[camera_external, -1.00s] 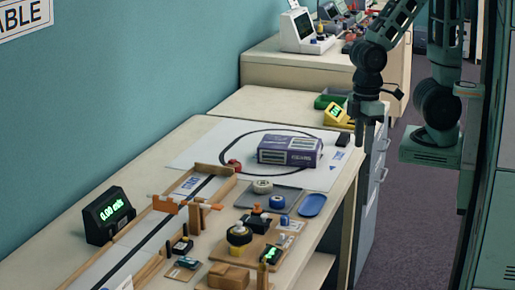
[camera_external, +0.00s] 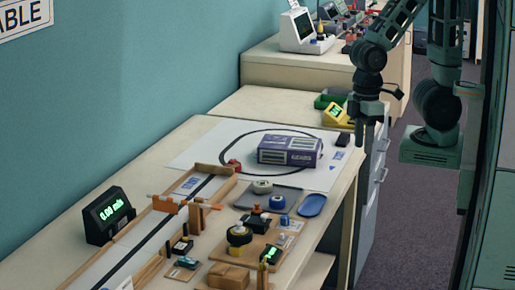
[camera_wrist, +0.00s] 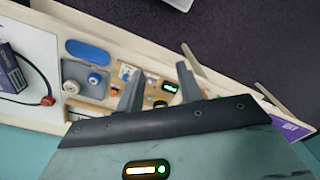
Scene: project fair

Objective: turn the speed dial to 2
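A wooden board (camera_external: 253,257) on the near bench carries a round black-and-yellow knob (camera_external: 239,235), likely the speed dial, and a small box with a green display (camera_external: 271,255). Its setting is too small to read. My gripper (camera_external: 365,140) hangs high at the right, past the bench edge and well apart from the board. In the wrist view my gripper (camera_wrist: 160,88) has its two fingers spread with nothing held. A black readout (camera_external: 110,214) shows 0.00 m/s.
A wooden-railed track (camera_external: 160,232) runs along the wall side. A purple box (camera_external: 290,150) lies on a white sheet behind. A blue tray (camera_external: 312,205) and a grey mat (camera_external: 245,198) with round parts lie near the board. The floor (camera_external: 415,215) right of the bench is clear.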

